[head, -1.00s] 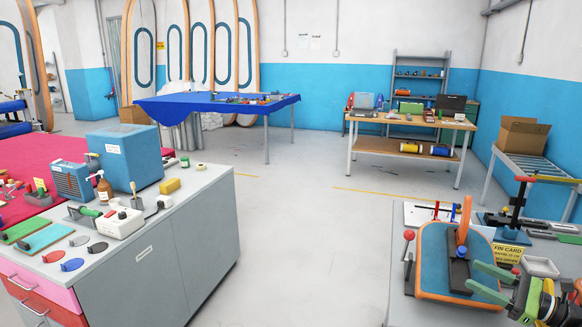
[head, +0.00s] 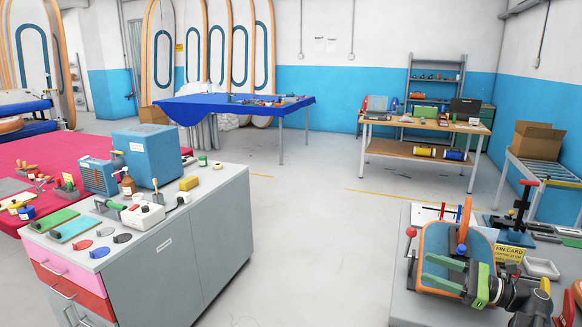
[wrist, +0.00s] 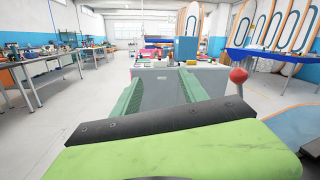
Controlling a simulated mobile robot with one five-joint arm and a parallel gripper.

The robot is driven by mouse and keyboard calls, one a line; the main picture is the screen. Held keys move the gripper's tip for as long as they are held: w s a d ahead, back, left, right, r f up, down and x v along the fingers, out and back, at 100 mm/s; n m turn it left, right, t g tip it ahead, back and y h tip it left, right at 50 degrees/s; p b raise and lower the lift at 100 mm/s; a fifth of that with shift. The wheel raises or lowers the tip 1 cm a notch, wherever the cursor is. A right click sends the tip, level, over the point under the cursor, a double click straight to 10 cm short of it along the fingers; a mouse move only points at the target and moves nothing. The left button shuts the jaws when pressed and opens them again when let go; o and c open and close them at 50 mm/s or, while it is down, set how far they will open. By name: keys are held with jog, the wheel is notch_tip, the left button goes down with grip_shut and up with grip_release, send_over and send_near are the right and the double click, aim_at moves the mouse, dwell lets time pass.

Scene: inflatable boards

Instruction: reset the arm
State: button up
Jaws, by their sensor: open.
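My gripper (head: 426,270) shows in the head view at the lower right, with two green fingers pointing left in front of a blue board piece with an orange edge (head: 436,240). Its jaws are apart and nothing shows between them. In the wrist view my gripper (wrist: 160,90) has its two green fingers spread, pointing out towards the grey cabinet (wrist: 205,78) across the floor. A red ball knob (wrist: 238,75) stands just right of the fingers in that view. I cannot tell whether the gripper touches the board piece.
The grey bench (head: 400,308) below my arm carries a yellow fin card sign (head: 508,253), a white tray (head: 541,268) and a red-knobbed lever (head: 411,232). The grey cabinet (head: 205,235) with tools stands left. Open floor (head: 310,240) lies between them.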

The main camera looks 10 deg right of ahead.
jog(key=w+a+f+n+g+p, duration=0.1)
jog(key=w+a+f+n+g, duration=0.15)
jog(key=a, duration=0.75)
jog(key=w+a+f+n+g+h+p, duration=0.15)
jog(key=a+g, duration=0.25)
jog(key=a, duration=0.6)
jog(key=w+a+f+n+g+y+p, duration=0.1)
jog(key=w+a+n+g+p, duration=0.15)
jog(key=a, duration=0.75)
jog(key=s+a+f+n+g+h+p, duration=0.1)
jog(key=s+a+f+n+g+h, duration=0.15)
jog(key=a+f, duration=0.2)
jog(key=s+a+f+n+g+h+p, duration=0.1)
jog(key=a+f+n+h, duration=0.3)
jog(key=a, duration=0.2)
jog(key=d+f+n+h, duration=0.5)
jog(key=d+n+h, duration=0.3)
jog(key=d+n, duration=0.1)
jog(key=shift+d+f+n+t, duration=0.15)
jog(key=shift+d+n+t, duration=0.3)
jog(key=shift+d, duration=0.3)
